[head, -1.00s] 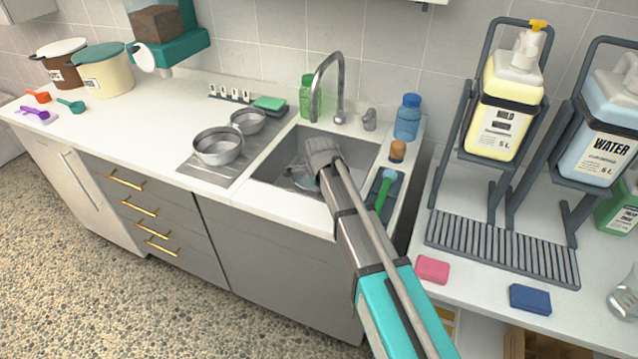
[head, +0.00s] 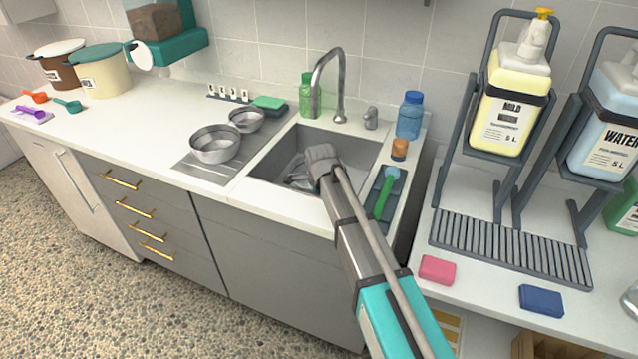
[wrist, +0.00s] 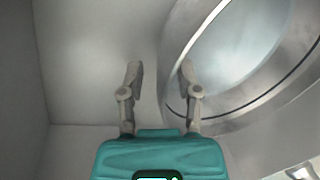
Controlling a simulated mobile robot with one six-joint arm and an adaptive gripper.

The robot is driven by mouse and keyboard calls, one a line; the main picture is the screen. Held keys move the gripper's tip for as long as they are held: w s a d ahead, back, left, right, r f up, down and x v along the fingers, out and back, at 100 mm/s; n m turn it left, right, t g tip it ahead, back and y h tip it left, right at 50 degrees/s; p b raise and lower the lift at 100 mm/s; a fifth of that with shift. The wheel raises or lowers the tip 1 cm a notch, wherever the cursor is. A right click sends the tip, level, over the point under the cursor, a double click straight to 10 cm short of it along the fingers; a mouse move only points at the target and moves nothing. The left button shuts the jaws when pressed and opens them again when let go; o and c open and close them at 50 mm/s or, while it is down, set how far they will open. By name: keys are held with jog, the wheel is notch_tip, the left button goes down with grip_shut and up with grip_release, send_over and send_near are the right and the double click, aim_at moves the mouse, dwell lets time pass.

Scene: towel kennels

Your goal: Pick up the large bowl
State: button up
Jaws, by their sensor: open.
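A large shiny metal bowl (wrist: 279,118) fills the right of the wrist view, with a broad rim and a pale bluish inside. Its right part is cut off by the frame edge. My gripper (wrist: 160,70) is open, pointing down into the sink. Its right finger overlaps the bowl's left rim in the picture; its left finger is outside, over bare grey sink surface. I cannot tell whether either finger touches the bowl. In the head view, metal shows in the sink (head: 361,149), largely hidden by my arm and wrist.
Two smaller-looking metal bowls, one nearer (head: 215,144) and one farther (head: 246,120), stand on the drainboard left of the sink. The faucet (head: 341,90) arches behind.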

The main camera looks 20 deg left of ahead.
dwell(0.3)
grip_shut()
jog(key=shift+r, duration=0.2)
dwell(0.4)
notch_tip(320, 180, up, 10)
jog(key=p, duration=1)
jog(key=shift+f, duration=0.2)
dwell(0.5)
